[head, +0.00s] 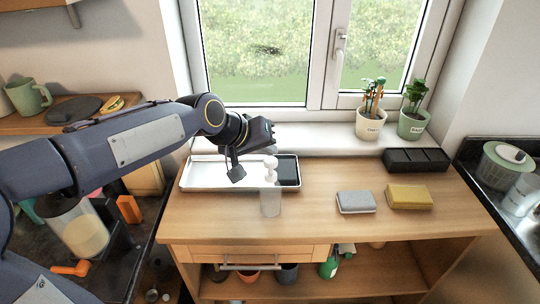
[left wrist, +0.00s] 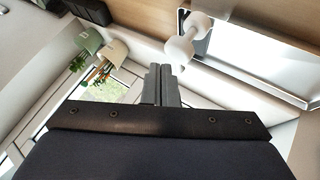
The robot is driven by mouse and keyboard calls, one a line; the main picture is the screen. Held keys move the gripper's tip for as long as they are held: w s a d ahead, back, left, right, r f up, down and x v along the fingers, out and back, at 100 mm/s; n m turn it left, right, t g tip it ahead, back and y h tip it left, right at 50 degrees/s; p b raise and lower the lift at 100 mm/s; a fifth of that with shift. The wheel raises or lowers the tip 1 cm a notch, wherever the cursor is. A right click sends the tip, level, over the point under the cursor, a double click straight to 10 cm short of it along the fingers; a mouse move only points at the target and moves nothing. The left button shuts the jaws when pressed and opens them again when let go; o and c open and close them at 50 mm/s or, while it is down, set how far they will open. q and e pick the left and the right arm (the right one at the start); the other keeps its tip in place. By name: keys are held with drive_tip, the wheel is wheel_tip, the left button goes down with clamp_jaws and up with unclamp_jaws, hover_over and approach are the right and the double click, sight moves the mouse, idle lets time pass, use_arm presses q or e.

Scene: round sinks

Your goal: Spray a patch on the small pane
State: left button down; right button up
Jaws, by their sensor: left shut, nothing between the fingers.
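A pale translucent bottle with a white pump head (head: 270,195) stands upright on the wooden counter, in front of the tray. Its white head shows in the left wrist view (left wrist: 180,48), close beside the fingers in the picture. My left gripper (head: 270,134) is above and behind the bottle, over the tray; its fingers (left wrist: 160,80) are shut and empty. The window has a wider left pane (head: 250,25) with a dark smudge (head: 265,49), and a narrower right pane (head: 385,30) with no clear mark on it. My right gripper is out of view.
A white tray (head: 205,174) with a dark section lies under my left arm. A grey sponge (head: 356,202), a yellow sponge (head: 409,197) and a black compartment box (head: 415,160) are to the right. Two potted plants (head: 370,125) (head: 412,125) stand on the sill by the right pane.

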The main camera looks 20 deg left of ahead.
sight(267, 162)
use_arm(q)
drive_tip(key=shift+r, duration=0.1)
wheel_tip(267, 162, up, 6)
drive_tip(key=p, duration=0.5)
idle(2.4)
wheel_tip(267, 162, down, 6)
drive_tip(key=b, duration=0.5)
idle(0.6)
drive_tip(key=shift+f, duration=0.2)
idle(1.7)
drive_tip(key=shift+f+b, duration=0.35)
drive_tip(key=shift+f, duration=0.05)
